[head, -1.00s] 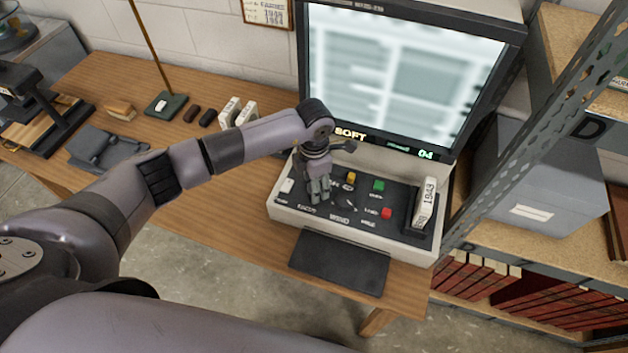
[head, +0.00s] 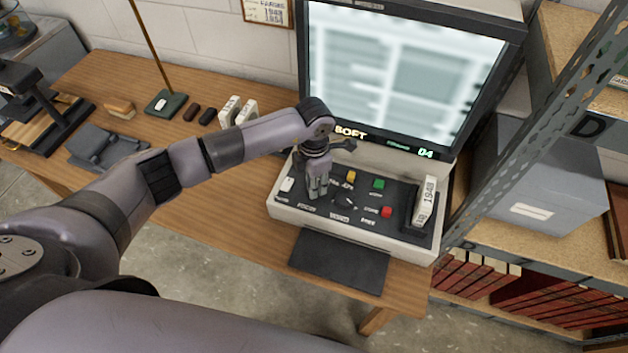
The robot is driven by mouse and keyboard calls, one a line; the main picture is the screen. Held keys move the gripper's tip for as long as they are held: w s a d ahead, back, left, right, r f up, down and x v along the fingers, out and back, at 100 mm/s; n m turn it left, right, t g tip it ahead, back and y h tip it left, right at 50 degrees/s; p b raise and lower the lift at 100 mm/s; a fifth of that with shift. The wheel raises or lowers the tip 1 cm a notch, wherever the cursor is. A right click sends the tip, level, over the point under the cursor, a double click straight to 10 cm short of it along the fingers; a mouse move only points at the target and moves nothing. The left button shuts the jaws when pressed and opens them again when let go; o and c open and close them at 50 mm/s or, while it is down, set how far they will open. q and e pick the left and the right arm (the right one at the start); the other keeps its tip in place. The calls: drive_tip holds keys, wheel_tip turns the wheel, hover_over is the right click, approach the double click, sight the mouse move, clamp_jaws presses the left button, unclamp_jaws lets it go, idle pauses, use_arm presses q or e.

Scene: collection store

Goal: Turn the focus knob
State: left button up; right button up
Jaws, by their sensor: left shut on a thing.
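The microfilm reader's sloped control panel (head: 330,217) sits below its screen (head: 400,75). The screen shows a blurred page, with the word SOFT (head: 350,133) at its lower left and a green 04 (head: 425,153) at its lower right. My left gripper (head: 317,192) points down onto the left part of the panel and is shut on the focus knob, which its fingers hide. A black knob (head: 344,201), a yellow button (head: 350,176), a green button (head: 378,185) and a red button (head: 387,212) lie to its right. My right gripper is not in view.
A box marked 1948 (head: 426,202) stands upright at the panel's right end. A metal shelf post (head: 530,125) rises close to the right. A dark pad (head: 340,262) lies in front of the reader. More small boxes (head: 238,112) stand on the wooden desk behind my arm.

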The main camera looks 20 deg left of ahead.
use_arm(q)
drive_tip(key=m+b, duration=0.1)
drive_tip(key=b, duration=0.1)
drive_tip(key=m+b, duration=0.2)
drive_tip(key=shift+f+b, duration=0.25)
drive_tip(key=shift+b, duration=0.15)
drive_tip(key=shift+r+m+b, duration=0.2)
drive_tip(key=shift+m+b, duration=0.15)
drive_tip(key=shift+m, duration=0.15)
drive_tip(key=shift+r, duration=0.1)
drive_tip(key=o, duration=1.2)
drive_tip(key=shift+c, duration=0.2)
